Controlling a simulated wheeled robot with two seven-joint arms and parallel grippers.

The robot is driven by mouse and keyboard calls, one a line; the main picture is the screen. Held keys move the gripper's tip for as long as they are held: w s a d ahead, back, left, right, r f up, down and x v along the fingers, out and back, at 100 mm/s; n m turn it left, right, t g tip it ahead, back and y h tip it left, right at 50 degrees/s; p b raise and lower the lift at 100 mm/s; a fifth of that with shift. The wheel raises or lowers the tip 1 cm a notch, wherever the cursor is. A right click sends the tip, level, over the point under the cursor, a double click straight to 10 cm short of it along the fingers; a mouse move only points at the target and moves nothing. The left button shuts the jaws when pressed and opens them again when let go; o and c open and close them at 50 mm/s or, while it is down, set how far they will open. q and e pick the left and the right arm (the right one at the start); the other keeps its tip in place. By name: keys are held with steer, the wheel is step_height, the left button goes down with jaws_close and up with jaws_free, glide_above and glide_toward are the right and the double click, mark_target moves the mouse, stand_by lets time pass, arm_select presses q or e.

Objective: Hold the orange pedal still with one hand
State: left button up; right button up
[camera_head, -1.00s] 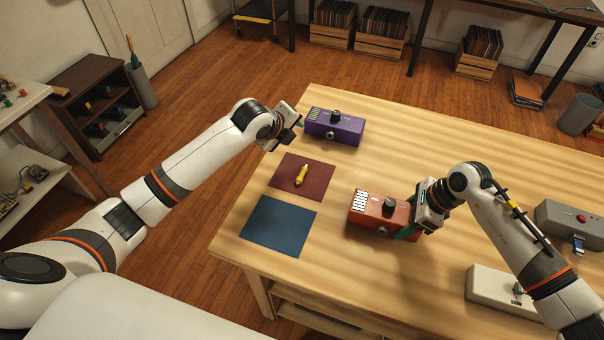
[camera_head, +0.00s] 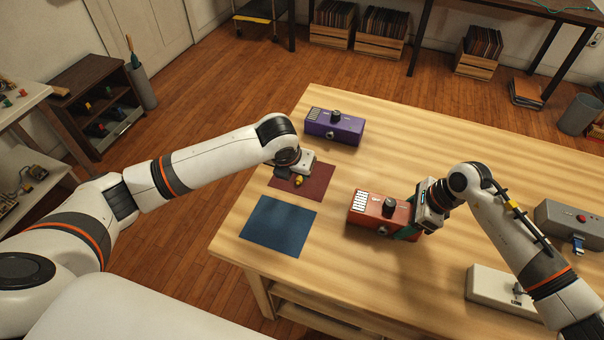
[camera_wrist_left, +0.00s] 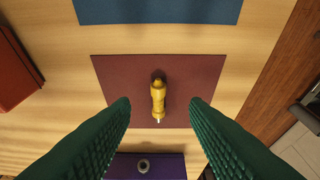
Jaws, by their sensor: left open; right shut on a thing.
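The orange pedal (camera_head: 380,212) sits on the wooden table, with a black knob and a white striped panel on top. My right gripper (camera_head: 408,230) is shut on its right end; the green fingertips partly show there. In the left wrist view a red-orange edge at the far left (camera_wrist_left: 14,72) looks like the same pedal. My left gripper (camera_wrist_left: 158,112) is open above the dark red mat (camera_wrist_left: 205,75), its green fingers on either side of a small yellow plug-like piece (camera_wrist_left: 158,95), not touching it. In the head view the left arm hides part of that piece (camera_head: 299,181).
A purple pedal (camera_head: 334,127) stands behind the red mat, and a blue mat (camera_head: 279,227) lies in front of it. A cream pedal (camera_head: 492,288) and a grey pedal (camera_head: 575,222) are at the right. The table between the purple and grey pedals is clear.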

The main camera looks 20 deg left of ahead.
mark_target(299, 178)
arm_select(q)
steer(key=shift+x, duration=2.7)
steer(key=shift+d, duration=0.1)
jaws_close()
steer(key=shift+w, duration=0.1)
